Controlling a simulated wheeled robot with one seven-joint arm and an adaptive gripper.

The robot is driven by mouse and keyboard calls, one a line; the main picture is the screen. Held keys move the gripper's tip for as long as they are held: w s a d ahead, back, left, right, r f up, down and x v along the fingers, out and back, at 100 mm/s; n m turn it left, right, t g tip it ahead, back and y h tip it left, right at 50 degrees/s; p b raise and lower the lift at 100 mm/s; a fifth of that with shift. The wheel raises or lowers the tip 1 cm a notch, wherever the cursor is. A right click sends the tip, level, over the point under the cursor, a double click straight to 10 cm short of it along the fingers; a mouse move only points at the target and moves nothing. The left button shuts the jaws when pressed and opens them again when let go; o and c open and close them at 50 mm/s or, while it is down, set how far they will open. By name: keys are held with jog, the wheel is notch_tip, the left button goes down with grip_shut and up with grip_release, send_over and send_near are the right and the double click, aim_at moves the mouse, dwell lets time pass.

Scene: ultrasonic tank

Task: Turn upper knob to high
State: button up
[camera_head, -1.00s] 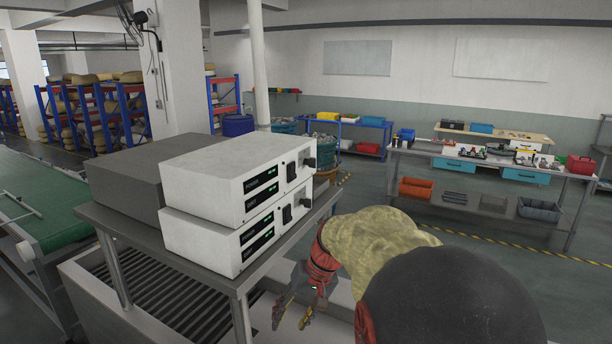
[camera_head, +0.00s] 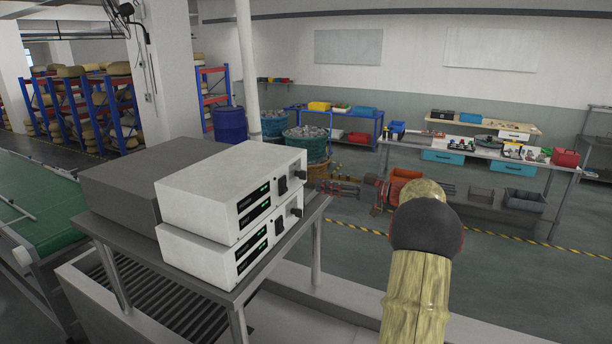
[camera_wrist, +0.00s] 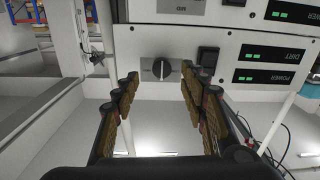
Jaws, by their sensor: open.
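Two white control units stand stacked on a metal stand. The upper unit (camera_head: 215,180) has a dark upper knob (camera_head: 299,163) on its front, and the lower unit (camera_head: 205,255) has a matching lower knob (camera_head: 297,212). My gripper (camera_head: 322,186) is open in front of the units, its fingers pointing at the upper one. The wrist view is upside down; there the upper knob (camera_wrist: 162,68) shows between my open fingers (camera_wrist: 159,78), apart from both. Its pointer looks about vertical. Its setting labels are not readable.
A black rocker switch (camera_wrist: 207,58) and green displays (camera_wrist: 262,77) sit beside the upper knob. A grey box (camera_head: 125,185) stands behind the units on the metal stand (camera_head: 225,297).

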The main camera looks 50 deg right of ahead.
aim_at(306, 176)
jog(key=shift+n, duration=0.5)
jog(key=x, duration=0.2)
jog(key=p+x, duration=0.1)
jog(key=x, duration=0.1)
jog(key=r+p+x, duration=0.1)
jog(key=x, duration=0.1)
jog(key=shift+w+a, duration=0.15)
jog(key=shift+a, duration=0.05)
jog(key=shift+p+x, duration=0.4)
jog(key=shift+x, duration=0.35)
jog(key=shift+f, duration=0.15)
jog(key=shift+c, duration=0.7)
grip_shut()
